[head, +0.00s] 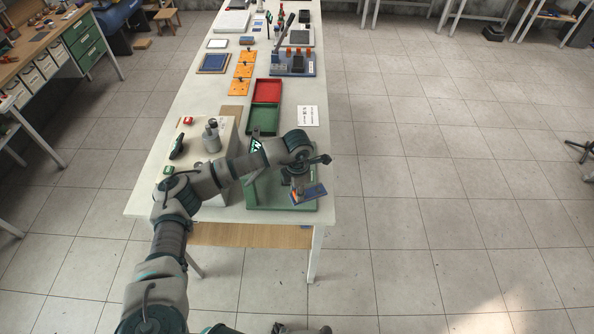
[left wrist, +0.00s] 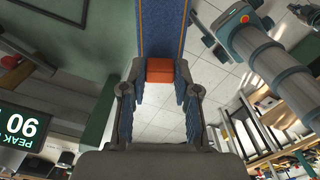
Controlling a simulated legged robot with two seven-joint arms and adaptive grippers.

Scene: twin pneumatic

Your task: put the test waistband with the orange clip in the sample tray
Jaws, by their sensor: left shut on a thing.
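The test waistband is a blue strip (head: 313,192) with orange on it, seen at the near right of the table in the head view. My left gripper (head: 296,190) is shut on it. In the left wrist view the blue band (left wrist: 162,28) extends away from the gripper, and its orange clip (left wrist: 160,71) sits between the two fingers (left wrist: 160,82). The band hangs over or close to a green base (head: 265,203); I cannot tell if they touch. A tray with a red part (head: 267,91) and a green part (head: 262,118) lies farther up the table. My right gripper is not clearly in view.
A white printed card (head: 308,116) lies right of the tray. A grey cylindrical weight (head: 211,138) stands left of my arm. Orange plates (head: 243,70) and a blue fixture (head: 293,68) are farther back. A screen reading PEAK (left wrist: 22,125) shows in the left wrist view.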

